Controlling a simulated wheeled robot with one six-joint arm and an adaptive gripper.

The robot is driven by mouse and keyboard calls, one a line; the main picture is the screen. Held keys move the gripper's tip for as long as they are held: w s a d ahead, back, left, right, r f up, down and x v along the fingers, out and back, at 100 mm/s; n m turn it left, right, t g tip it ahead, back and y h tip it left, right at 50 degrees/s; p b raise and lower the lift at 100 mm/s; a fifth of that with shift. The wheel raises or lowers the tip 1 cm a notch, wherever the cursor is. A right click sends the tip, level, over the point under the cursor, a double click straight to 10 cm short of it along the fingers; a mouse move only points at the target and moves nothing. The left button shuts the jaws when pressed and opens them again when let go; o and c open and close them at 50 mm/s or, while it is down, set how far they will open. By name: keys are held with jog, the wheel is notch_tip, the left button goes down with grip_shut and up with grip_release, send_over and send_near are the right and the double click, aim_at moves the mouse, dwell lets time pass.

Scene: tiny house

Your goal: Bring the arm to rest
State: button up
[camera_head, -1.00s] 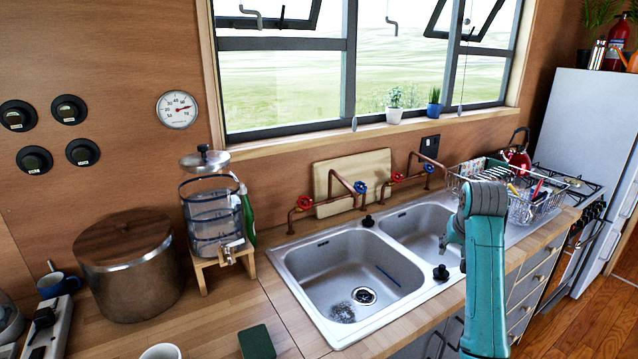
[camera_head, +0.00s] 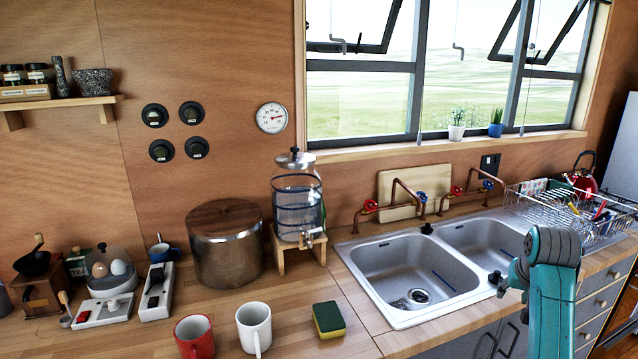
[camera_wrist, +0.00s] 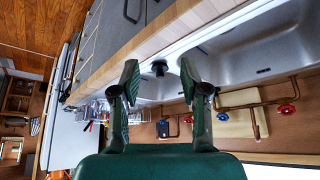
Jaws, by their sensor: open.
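My arm (camera_head: 553,290) shows at the lower right in the head view, in front of the sink counter. My gripper (camera_wrist: 158,80) shows in the wrist view with its two fingers apart and nothing between them.
The double sink (camera_head: 412,272) lies beside my arm, with copper taps (camera_head: 408,197) behind it. A dish rack (camera_head: 572,212) stands to the right. A white mug (camera_head: 254,328), a red mug (camera_head: 194,337) and a sponge (camera_head: 328,319) stand on the counter at left.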

jog(key=s+a+f+n+t, duration=0.1)
jog(key=s+a+f, duration=0.3)
jog(key=f, duration=0.4)
jog(key=s+a+f+t, duration=0.1)
jog(key=s+a+f, duration=0.3)
jog(key=f, duration=0.5)
jog(key=s+a+f+n+t, duration=0.1)
jog(key=s+a+f, duration=0.3)
jog(key=f, duration=0.4)
jog(key=s+a+f+t, duration=0.1)
jog(key=s+a+f, duration=0.4)
jog(key=s, duration=0.4)
jog(key=s+a+r+n+t+y, duration=0.15)
jog(key=s+a, duration=0.25)
jog(key=s, duration=0.6)
jog(key=s+a+t, duration=0.2)
jog(key=s+a, duration=0.1)
jog(key=s, duration=0.8)
jog(key=s+a+r+n+t+y, duration=0.1)
jog(key=s+a+r+t, duration=0.1)
jog(key=s+r, duration=1.1)
jog(key=shift+s+a+r, duration=0.3)
jog(key=shift+s+a, duration=0.2)
jog(key=shift+s, duration=0.35)
